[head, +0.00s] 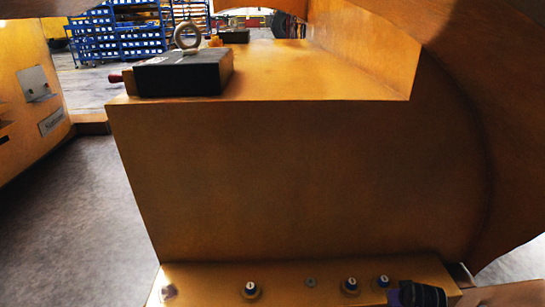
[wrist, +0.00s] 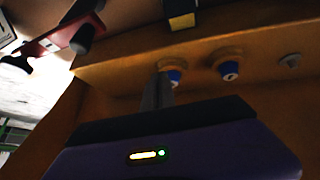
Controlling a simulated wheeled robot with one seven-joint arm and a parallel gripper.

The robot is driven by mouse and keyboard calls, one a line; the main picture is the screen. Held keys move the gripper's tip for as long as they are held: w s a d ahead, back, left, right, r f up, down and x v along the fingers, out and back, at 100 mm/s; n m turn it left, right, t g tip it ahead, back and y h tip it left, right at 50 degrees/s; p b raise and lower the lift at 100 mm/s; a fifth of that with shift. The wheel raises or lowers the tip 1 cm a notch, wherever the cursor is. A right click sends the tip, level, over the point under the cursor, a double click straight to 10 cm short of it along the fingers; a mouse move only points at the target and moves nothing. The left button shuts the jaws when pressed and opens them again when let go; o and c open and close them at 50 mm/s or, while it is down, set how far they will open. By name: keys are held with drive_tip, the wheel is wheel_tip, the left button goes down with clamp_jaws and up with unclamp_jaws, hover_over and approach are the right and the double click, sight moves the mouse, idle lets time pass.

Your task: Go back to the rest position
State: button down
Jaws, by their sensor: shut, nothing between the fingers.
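In the wrist view, my gripper (wrist: 160,88) shows as narrow grey fingers beyond a dark purple body with small lights. The fingers look closed, with nothing held. Their tips are close to a blue-capped knob (wrist: 173,76) on an orange ledge; I cannot tell whether they touch it. In the head view, a dark purple and black part at the lower right, by the right end of the ledge (head: 215,277), appears to be my gripper (head: 420,294); its fingers cannot be made out there.
A large orange casting (head: 290,180) fills the middle of the head view. A black block (head: 185,76) with a metal eye ring (head: 187,36) sits on its top. Several knobs line the lower ledge. Grey floor (head: 75,230) is open at left; blue shelving (head: 120,35) stands far back.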

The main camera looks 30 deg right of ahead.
drive_tip(key=s+a+r+n+t, duration=0.15)
drive_tip(key=a+r+t, duration=0.35)
drive_tip(key=a+r, duration=0.55)
drive_tip(key=s+a+r+n+t, duration=0.1)
drive_tip(key=a+r+n+t, duration=0.2)
drive_tip(key=a+r+t, duration=0.75)
drive_tip(key=s+a+r+n+g+y, duration=0.1)
drive_tip(key=s+a+r+g+y, duration=0.15)
drive_tip(key=s+a, duration=0.6)
drive_tip(key=s+a+r+n+g+y, duration=0.25)
drive_tip(key=s+a, duration=0.35)
drive_tip(key=a, duration=0.6)
wheel_tip(320, 180, up, 27)
drive_tip(key=p, duration=2.6)
drive_tip(key=shift+m+y, duration=0.3)
drive_tip(key=shift+m, duration=0.1)
